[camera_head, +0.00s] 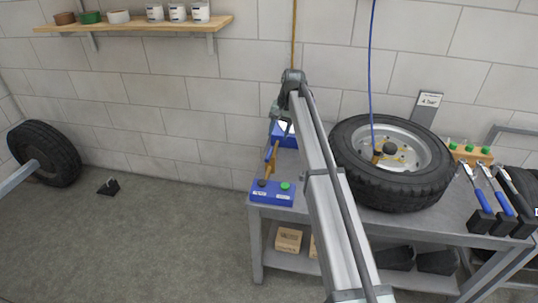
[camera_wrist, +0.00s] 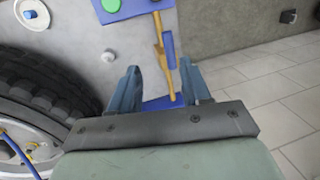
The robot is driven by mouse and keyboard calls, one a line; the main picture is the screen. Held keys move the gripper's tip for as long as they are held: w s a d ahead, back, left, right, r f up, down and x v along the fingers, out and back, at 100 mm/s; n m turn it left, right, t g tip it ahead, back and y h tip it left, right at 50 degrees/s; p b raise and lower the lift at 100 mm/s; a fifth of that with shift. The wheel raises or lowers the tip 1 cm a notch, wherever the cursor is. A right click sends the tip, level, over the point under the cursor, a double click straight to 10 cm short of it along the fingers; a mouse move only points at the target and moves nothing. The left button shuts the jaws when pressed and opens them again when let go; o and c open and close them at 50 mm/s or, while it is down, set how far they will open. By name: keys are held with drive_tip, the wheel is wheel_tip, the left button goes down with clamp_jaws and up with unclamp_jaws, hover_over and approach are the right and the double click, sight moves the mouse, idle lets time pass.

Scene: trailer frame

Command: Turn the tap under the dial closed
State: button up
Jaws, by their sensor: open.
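The dial is a blue housing with a pale face (camera_head: 283,128) at the table's back left, partly hidden by my arm. A brass pipe (camera_head: 271,160) runs from it to a blue block (camera_head: 272,198) at the table's front left corner. The tap's blue lever (camera_wrist: 170,50) lies beside the brass pipe and roughly along it. My gripper (camera_wrist: 158,67) is open and empty in the wrist view. The pipe and lever show between and beyond its fingers. I see no contact with the lever. In the head view my arm mostly hides the gripper.
A wheel (camera_head: 350,170) with a blue hose lies on the table right of my arm. Blue-handled tools (camera_head: 493,190) stand farther right. A shelf (camera_head: 140,25) with pots is on the wall. The floor left of the table is mostly clear.

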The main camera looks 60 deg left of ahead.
sight(268, 156)
drive_tip(key=a+f, duration=0.1)
drive_tip(key=f, duration=0.3)
drive_tip(key=s+a+f, duration=0.1)
drive_tip(key=f, duration=0.3)
drive_tip(key=s+a+f, duration=0.1)
drive_tip(key=f, duration=0.3)
drive_tip(key=shift+s+a, duration=0.1)
drive_tip(key=shift+a, duration=0.05)
drive_tip(key=shift+c, duration=0.4)
clamp_jaws()
